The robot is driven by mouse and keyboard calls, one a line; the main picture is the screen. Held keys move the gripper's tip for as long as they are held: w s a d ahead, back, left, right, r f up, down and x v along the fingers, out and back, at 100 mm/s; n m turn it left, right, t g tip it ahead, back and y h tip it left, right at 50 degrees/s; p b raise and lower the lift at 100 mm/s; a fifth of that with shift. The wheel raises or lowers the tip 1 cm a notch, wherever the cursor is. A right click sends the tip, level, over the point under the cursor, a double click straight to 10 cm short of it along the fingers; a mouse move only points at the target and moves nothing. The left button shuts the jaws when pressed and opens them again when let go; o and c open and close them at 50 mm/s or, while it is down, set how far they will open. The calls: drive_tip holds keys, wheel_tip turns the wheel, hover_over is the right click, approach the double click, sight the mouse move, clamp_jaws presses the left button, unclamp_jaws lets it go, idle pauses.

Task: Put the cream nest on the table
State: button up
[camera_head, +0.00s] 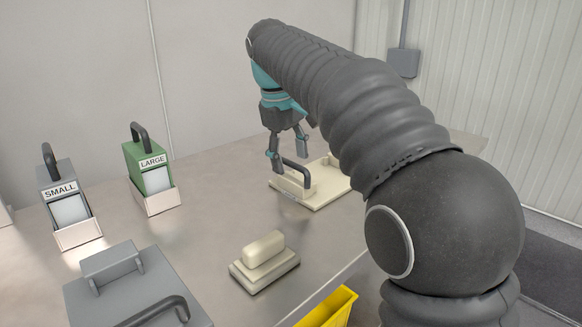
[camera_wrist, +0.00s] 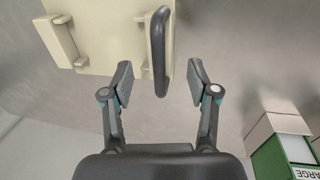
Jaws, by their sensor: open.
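The cream nest (camera_head: 327,192) is a flat cream plate with raised blocks and a dark handle (camera_head: 296,172). It lies flat on the grey table (camera_head: 200,240), near the far right part, partly hidden behind my arm. My gripper (camera_head: 287,156) is open, pointing down just above the handle. In the wrist view, the cream nest (camera_wrist: 108,40) fills the top left, and the near end of its dark handle (camera_wrist: 159,50) appears between my two spread fingertips (camera_wrist: 160,80).
A grey nest (camera_head: 120,290) with a handle is at the front left. A cream block on a stepped base (camera_head: 264,260) stands mid-table. SMALL (camera_head: 62,200) and LARGE (camera_head: 145,165) holders stand at left; the green one shows in the wrist view (camera_wrist: 270,155). A yellow bin (camera_head: 330,308) is at the front edge.

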wheel_tip(320, 180, up, 7)
drive_tip(key=s+a+p, duration=0.1)
drive_tip(key=shift+p, duration=0.4)
drive_tip(key=shift+d+r, duration=0.1)
drive_tip(key=s+d+f+m+t+y, duration=0.15)
drive_tip(key=s+d+f+m, duration=0.3)
drive_tip(key=s+d, duration=0.75)
drive_tip(key=s+d+f+m+t, duration=0.1)
drive_tip(key=s+d+f+m, duration=0.1)
drive_tip(key=s+f, duration=0.5)
drive_tip(key=s+d+f+m+t, duration=0.1)
drive_tip(key=s+d+f, duration=0.4)
drive_tip(key=f, duration=0.5)
drive_tip(key=shift+s+d+m, duration=0.15)
drive_tip(key=shift+s+m, duration=0.6)
drive_tip(key=shift+s, duration=0.3)
drive_tip(key=shift+t, duration=0.25)
